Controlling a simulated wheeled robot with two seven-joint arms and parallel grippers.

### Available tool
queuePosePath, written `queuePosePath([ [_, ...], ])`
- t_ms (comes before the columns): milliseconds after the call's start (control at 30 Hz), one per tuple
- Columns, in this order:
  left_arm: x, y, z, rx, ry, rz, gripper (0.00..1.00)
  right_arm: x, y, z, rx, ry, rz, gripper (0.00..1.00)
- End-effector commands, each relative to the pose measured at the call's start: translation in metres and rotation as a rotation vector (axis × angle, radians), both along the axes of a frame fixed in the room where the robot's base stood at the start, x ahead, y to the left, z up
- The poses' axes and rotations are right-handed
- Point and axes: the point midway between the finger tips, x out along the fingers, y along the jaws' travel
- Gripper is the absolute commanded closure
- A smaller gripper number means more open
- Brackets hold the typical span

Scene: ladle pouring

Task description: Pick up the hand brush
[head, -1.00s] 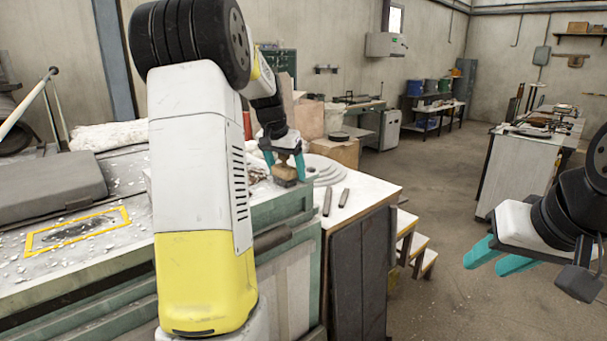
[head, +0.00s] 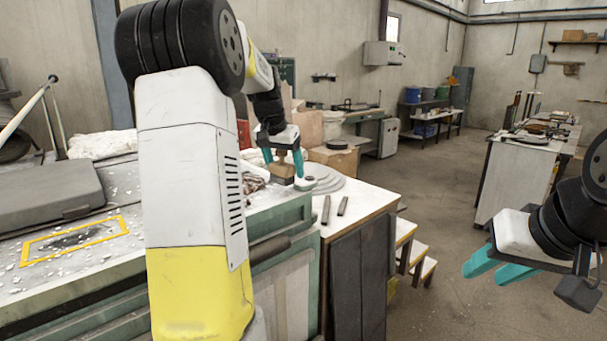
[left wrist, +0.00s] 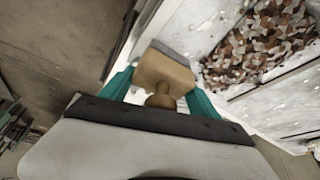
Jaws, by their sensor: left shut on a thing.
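The hand brush is a small wooden block with a round knob and a grey underside. In the head view the hand brush (head: 281,171) is between the teal fingers of my left gripper (head: 285,169), near the far end of the green-sided bench. My left gripper is shut on it. In the left wrist view the brush (left wrist: 165,72) shows between the fingers, its knob toward the wrist. I cannot tell whether its underside touches the bench. My right gripper (head: 497,268) is at the right over the floor, empty, its two fingers apart.
A pile of brown chips (left wrist: 262,42) lies on the bench close by. A yellow frame (head: 75,240) and white crumbs lie on the bench at left.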

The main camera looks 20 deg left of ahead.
Motion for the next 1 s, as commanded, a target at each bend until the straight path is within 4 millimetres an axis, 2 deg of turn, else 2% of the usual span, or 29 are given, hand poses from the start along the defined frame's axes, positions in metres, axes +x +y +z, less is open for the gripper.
queuePosePath([
  [500, -0.111, -0.048, 0.012, 0.0, -0.003, -0.002, 0.75, 0.0, 0.0, 0.0, 0.0, 0.0, 0.0, 0.64],
  [700, -0.133, -0.057, 0.013, 0.0, -0.001, 0.0, 0.75, 0.0, 0.0, 0.0, 0.0, 0.0, 0.0, 0.64],
  [1000, -0.138, -0.059, 0.013, 0.0, 0.0, 0.001, 0.75, 0.0, 0.0, 0.0, 0.0, 0.0, 0.0, 0.64],
])
